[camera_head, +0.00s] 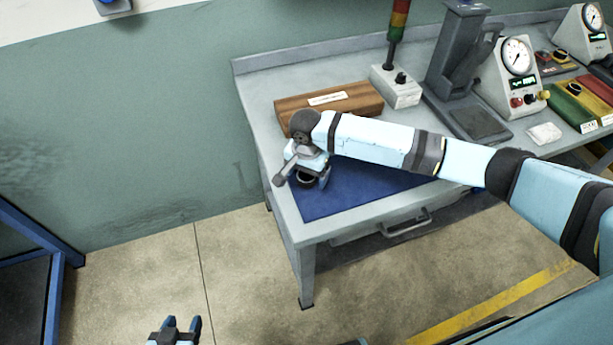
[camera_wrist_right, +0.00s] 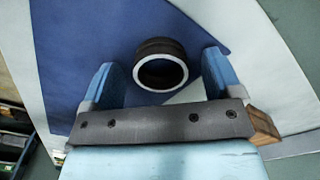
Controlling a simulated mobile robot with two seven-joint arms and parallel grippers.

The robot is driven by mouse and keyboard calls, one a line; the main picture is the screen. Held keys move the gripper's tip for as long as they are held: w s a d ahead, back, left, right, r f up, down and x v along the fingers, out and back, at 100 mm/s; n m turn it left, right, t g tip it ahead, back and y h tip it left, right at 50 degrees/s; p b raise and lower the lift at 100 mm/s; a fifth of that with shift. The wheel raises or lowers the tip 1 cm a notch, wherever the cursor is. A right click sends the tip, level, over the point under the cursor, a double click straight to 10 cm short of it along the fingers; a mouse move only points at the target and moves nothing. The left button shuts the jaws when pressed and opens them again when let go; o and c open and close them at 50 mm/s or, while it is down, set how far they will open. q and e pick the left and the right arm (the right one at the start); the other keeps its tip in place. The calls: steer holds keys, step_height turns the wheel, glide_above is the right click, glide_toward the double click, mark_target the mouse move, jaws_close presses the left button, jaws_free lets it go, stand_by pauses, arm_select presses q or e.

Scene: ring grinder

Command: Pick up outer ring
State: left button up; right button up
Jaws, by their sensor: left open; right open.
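The outer ring (camera_wrist_right: 161,66) is a dark ring with a bright end face. It stands on the blue mat (camera_wrist_right: 70,60) in the right wrist view. In the head view the ring (camera_head: 306,180) shows small and partly hidden by my right gripper, near the left end of the mat (camera_head: 350,192). My right gripper (camera_head: 310,178) is open above the mat. In the wrist view its two blue fingers (camera_wrist_right: 160,80) lie to the left and right of the ring, apart from it. My left gripper (camera_head: 183,325) is open and empty, low over the floor, away from the table.
A wooden box (camera_head: 345,101) lies behind the mat, close to my right wrist. A signal tower (camera_head: 397,85), a grey press (camera_head: 462,75) and a gauge unit (camera_head: 515,80) stand further right on the table (camera_head: 262,110). A drawer handle (camera_head: 405,226) juts from the front.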

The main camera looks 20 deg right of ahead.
steer(key=c, duration=1.1)
steer(key=shift+r, duration=0.1)
